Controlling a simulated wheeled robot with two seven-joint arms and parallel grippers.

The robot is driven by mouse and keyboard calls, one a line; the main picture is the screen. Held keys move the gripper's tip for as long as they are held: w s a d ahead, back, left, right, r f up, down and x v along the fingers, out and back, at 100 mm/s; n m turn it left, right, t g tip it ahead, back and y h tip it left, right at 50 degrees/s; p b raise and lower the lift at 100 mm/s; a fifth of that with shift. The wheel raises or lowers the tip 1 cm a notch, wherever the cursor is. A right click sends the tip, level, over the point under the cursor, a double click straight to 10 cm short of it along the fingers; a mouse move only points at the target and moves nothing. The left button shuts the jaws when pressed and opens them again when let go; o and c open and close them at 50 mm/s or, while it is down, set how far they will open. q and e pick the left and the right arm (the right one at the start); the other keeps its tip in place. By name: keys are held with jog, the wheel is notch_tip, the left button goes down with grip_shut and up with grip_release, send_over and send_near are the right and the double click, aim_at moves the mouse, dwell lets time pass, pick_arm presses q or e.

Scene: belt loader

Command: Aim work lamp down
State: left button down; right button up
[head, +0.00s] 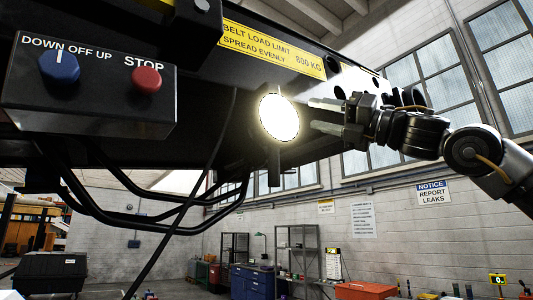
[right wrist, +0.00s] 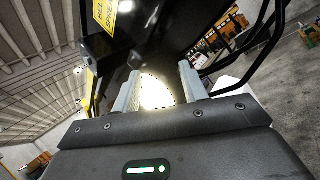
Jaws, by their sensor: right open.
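The work lamp (head: 279,117) hangs under the belt loader's dark beam in the head view. Its round bright face is lit and turned toward my head camera. A short dark handle shows below it. My right gripper (head: 322,115) is just right of the lamp, with its fingers apart and pointing left at it. In the right wrist view the glowing lamp (right wrist: 156,92) shows between the two open fingers (right wrist: 160,90). I cannot tell whether the fingers touch it. My left gripper is not in view.
A control box (head: 90,85) with a blue knob (head: 59,66) and a red stop button (head: 146,80) is at upper left. Black bent tubes (head: 150,218) and a hanging cable run below the beam. Shelves (head: 297,250) and a blue cabinet (head: 251,282) stand far back.

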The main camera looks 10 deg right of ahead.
aim_at(268, 144)
jog(key=shift+s+a+f+n+g+h, duration=1.3)
jog(key=shift+a+f+n+g, duration=0.65)
jog(key=shift+f+n, duration=2.3)
jog(key=shift+m, duration=0.75)
jog(key=p+x, duration=0.1)
jog(key=x, duration=0.2)
jog(key=f+p+x, duration=0.1)
jog(key=p+x, duration=0.1)
jog(key=x, duration=0.1)
jog(key=p+x, duration=0.1)
jog(key=x, duration=0.2)
jog(key=shift+f+p, duration=0.25)
jog(key=shift+p, duration=0.1)
jog(key=shift+w+a+f, duration=0.1)
jog(key=shift+w+a, duration=0.15)
jog(key=shift+a, duration=0.05)
grip_shut()
jog(key=shift+d, duration=0.1)
